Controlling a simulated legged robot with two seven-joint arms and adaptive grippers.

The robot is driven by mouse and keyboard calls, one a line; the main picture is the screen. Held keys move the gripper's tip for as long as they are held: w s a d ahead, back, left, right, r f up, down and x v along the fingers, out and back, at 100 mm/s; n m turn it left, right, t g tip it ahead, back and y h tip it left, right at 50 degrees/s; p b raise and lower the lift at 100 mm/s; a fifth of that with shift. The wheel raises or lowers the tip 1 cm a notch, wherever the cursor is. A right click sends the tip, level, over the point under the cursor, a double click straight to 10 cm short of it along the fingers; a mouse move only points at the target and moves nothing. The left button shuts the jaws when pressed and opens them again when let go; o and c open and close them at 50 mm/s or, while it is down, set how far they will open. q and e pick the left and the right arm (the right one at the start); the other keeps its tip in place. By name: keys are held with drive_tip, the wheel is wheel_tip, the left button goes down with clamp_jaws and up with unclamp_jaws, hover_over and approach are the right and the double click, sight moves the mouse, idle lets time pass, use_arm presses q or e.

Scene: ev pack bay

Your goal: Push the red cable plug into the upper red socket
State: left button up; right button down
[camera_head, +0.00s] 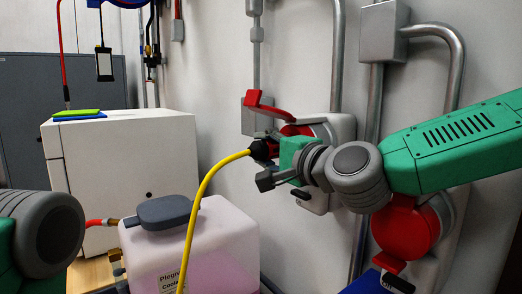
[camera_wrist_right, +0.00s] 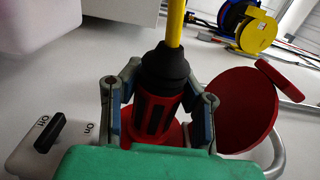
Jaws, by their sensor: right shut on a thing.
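The red cable plug (camera_wrist_right: 155,118), with a black boot (camera_wrist_right: 165,76) and a yellow cable, sits between the two fingers of my right gripper (camera_wrist_right: 158,108), which is shut on it. In the head view the plug (camera_head: 264,149) shows just left of my right gripper (camera_head: 268,166). The upper red socket (camera_head: 296,130) is right behind the gripper on a grey wall box, its red lid (camera_head: 265,108) swung open. The plug's front end is hidden, so I cannot tell whether it is in the socket.
A lower red socket with a round red face (camera_head: 405,232) is below my right arm. A white coolant container (camera_head: 215,240) stands in front, with the yellow cable (camera_head: 196,215) passing before it. Conduits (camera_head: 337,60) run up the wall. A white cabinet (camera_head: 165,160) is at left.

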use_arm(q)
drive_tip(key=shift+f, duration=0.1)
use_arm(e)
drive_tip(key=shift+w+d, duration=0.1)
drive_tip(key=c, duration=1.1)
unclamp_jaws()
drive_tip(key=o, duration=0.5)
drive_tip(key=shift+s+a+b+v, duration=0.1)
drive_tip(key=shift+a+b+v, duration=0.05)
drive_tip(key=shift+v, duration=0.7)
drive_tip(key=shift+s+a+b+v, duration=0.1)
drive_tip(key=shift+b+v, duration=0.05)
drive_tip(key=shift+v, duration=0.7)
drive_tip(key=shift+s+a+b+v, duration=0.1)
drive_tip(key=shift+a+b+v, duration=0.05)
drive_tip(key=shift+v, duration=0.75)
use_arm(q)
drive_tip(key=shift+a+f, duration=0.9)
drive_tip(key=shift+a, duration=0.2)
use_arm(e)
drive_tip(key=shift+v, duration=2.55)
drive_tip(key=shift+s+a, duration=0.1)
drive_tip(key=shift+a, duration=0.05)
